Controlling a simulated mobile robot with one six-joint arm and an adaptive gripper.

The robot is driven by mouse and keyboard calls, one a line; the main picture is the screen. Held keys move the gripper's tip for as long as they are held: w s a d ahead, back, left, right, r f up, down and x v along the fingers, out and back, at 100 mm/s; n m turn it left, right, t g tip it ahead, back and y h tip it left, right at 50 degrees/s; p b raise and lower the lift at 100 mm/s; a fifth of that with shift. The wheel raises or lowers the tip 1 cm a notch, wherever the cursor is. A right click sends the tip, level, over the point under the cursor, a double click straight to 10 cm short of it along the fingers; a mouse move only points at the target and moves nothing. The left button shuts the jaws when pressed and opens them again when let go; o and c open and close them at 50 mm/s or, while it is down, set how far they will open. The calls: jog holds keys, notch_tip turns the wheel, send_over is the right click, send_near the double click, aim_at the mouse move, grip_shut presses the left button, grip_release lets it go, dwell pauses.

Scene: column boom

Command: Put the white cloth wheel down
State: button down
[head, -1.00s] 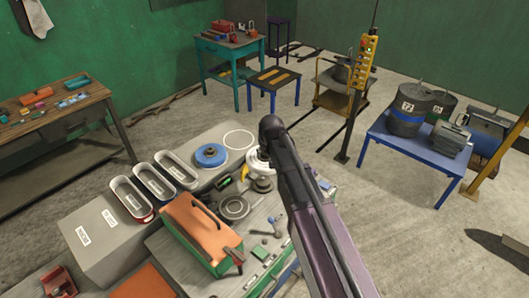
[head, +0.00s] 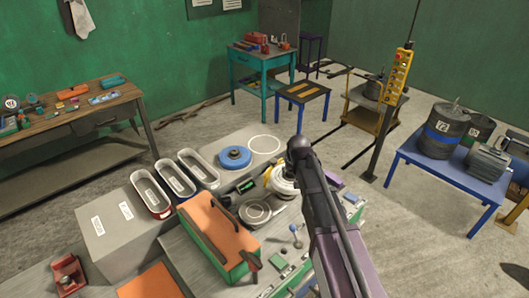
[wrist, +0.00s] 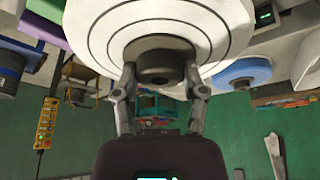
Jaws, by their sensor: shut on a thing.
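The white cloth wheel (wrist: 225,32) fills the top of the wrist view, with stitched rings and a dark hub. My gripper (wrist: 160,80) is shut on this hub, one finger on each side. In the head view the white cloth wheel (head: 285,186) shows beside the end of my arm, above the bench, partly hidden by the arm. I cannot tell how large the gap below it is. A white ring outline (head: 264,136) marks the grey top behind it, with nothing inside.
A blue wheel (head: 235,158) lies left of the ring. Several grey trays (head: 175,179) stand further left. A grey round part (head: 255,213) and an orange-topped green box (head: 214,236) are in front. A yellow control post (head: 398,75) stands at right.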

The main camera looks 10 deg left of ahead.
aim_at(292, 177)
jog(key=shift+f+b, duration=1.75)
jog(key=shift+f, duration=0.6)
jog(key=shift+d, duration=0.15)
